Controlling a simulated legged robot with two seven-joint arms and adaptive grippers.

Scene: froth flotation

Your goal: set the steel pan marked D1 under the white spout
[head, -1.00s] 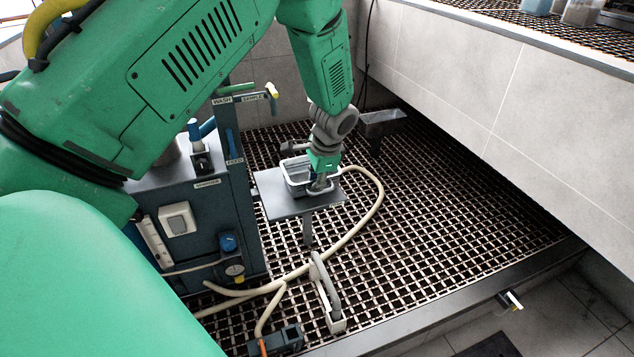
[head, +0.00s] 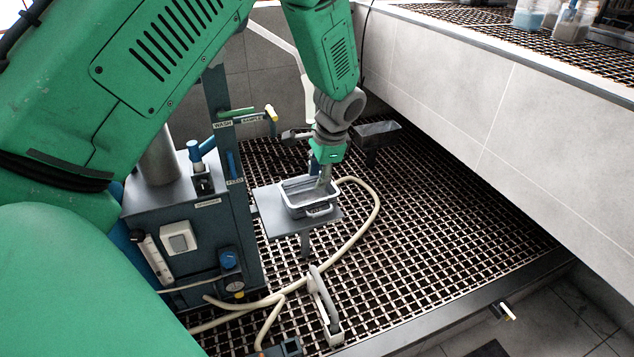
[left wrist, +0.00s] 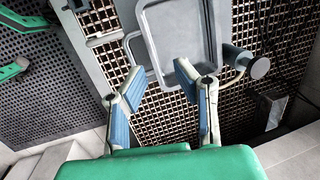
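A grey steel pan (head: 296,186) with a pale rim rests on a flat grey shelf plate (head: 267,205) in the head view. No D1 mark is readable. My left gripper (head: 325,184) points down at the pan's back right side. In the left wrist view the gripper (left wrist: 155,78) has its blue-padded fingers apart, with nothing held between them. The pan (left wrist: 180,40) lies just beyond the fingertips. A white angled pipe (head: 284,42) comes down behind my forearm; whether it is the white spout I cannot tell. My right gripper is out of view.
A blue-grey machine (head: 220,235) with labelled valves stands left of the shelf. A cream hose (head: 372,215) loops over the grating. A second steel trough (head: 378,131) is behind to the right. A tiled wall (head: 470,90) bounds the right; the grating between is open.

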